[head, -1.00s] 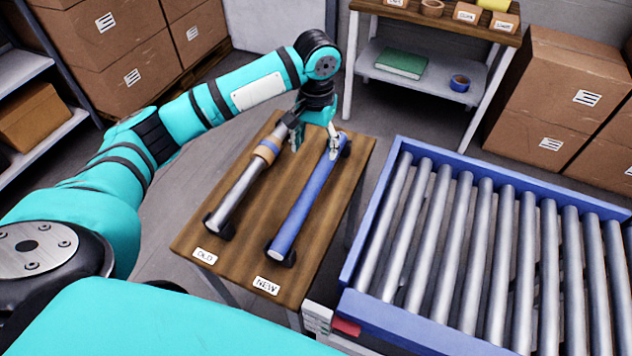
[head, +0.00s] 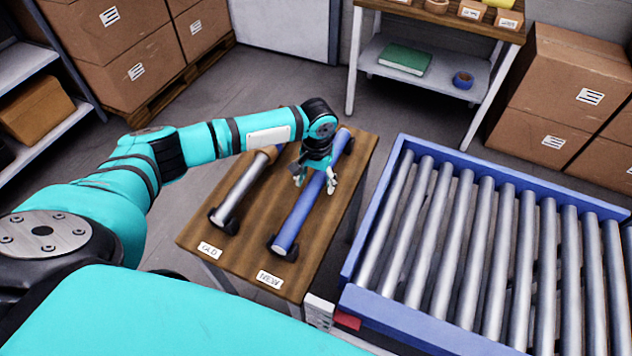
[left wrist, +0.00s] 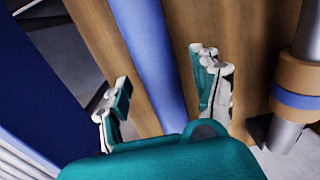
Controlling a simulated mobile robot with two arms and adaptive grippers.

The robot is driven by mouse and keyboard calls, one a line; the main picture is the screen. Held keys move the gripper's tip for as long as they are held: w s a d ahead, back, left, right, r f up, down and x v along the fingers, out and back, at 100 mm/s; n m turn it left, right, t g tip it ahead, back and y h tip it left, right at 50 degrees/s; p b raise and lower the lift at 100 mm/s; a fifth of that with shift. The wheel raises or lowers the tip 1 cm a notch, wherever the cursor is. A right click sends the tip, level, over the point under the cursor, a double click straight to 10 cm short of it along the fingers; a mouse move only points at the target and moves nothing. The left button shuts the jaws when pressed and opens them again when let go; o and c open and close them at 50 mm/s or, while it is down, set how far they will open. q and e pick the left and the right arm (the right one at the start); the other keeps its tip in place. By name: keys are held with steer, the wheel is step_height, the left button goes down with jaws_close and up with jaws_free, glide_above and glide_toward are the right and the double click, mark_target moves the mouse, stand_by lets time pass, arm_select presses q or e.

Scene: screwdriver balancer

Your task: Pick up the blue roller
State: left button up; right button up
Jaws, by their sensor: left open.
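The blue roller (head: 299,215) lies in black cradles on the wooden table, on the side labelled NEW. It also shows in the left wrist view (left wrist: 152,60), running between my finger tips. My left gripper (head: 315,181) is over the upper half of the blue roller, open, one finger on each side of it. In the left wrist view the open fingers (left wrist: 160,95) straddle the roller. I cannot tell whether they touch it. The gripper hides a part of the roller in the head view. My right gripper is not in view.
A grey metal roller (head: 240,192) with a tan band lies parallel on the left, by the OLD label. The wooden table (head: 205,236) carries both. A blue-framed roller conveyor (head: 352,262) stands close on the right. A shelf stand (head: 425,75) is behind.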

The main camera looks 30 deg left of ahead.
arm_select(q)
steer(key=shift+f, duration=0.1)
steer(key=shift+c, duration=0.2)
jaws_close()
steer(key=shift+r, duration=0.2)
